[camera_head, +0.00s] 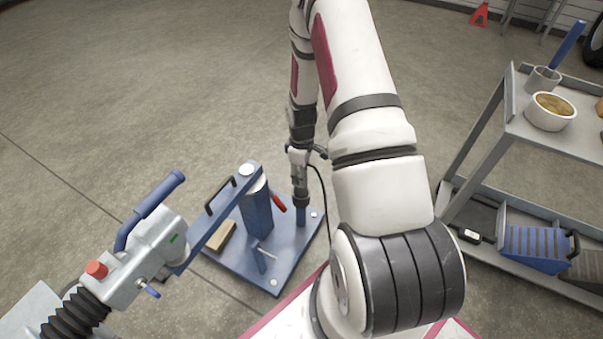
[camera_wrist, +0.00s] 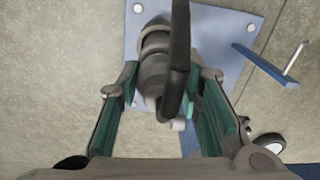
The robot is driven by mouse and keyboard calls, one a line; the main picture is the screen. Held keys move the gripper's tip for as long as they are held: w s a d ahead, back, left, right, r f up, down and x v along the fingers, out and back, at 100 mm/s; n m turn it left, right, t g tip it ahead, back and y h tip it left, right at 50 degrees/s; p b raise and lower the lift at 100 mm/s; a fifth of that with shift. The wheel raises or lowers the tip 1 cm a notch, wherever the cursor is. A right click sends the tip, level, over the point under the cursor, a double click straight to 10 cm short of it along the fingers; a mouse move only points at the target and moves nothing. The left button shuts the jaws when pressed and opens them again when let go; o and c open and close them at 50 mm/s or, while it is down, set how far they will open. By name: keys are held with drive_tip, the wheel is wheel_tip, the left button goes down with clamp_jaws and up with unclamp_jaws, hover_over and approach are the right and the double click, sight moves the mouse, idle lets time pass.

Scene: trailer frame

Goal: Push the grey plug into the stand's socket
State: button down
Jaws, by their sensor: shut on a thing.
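My gripper (camera_head: 299,160) points down over the right side of the blue stand (camera_head: 240,268). It also shows in the wrist view (camera_wrist: 162,90), its green-padded fingers closed on the sides of the grey plug (camera_wrist: 153,68). In the head view the plug (camera_head: 301,198) hangs upright below my gripper, over a short blue post (camera_head: 301,215) on the stand. A black cable (camera_head: 323,185) runs from it. The plug hides the socket, so I cannot tell how deep the plug sits. The stand's base plate (camera_wrist: 215,40) lies beneath in the wrist view.
A blue bar with a black handle (camera_head: 220,195) joins the stand's thick column (camera_head: 257,212) to a grey machine (camera_head: 145,255) at left. A red lever (camera_head: 278,203) is close left of the plug. A shelf cart (camera_head: 505,120) stands at right. Open floor lies behind.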

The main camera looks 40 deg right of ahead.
drive_tip(key=shift+f+b, duration=1)
drive_tip(key=shift+f, duration=0.4)
drive_tip(key=c, duration=1.1)
unclamp_jaws()
drive_tip(key=shift+o, duration=0.2)
drive_tip(key=shift+r, duration=0.1)
wheel_tip(320, 180, up, 12)
drive_tip(key=shift+f, duration=0.1)
drive_tip(key=shift+d, duration=0.1)
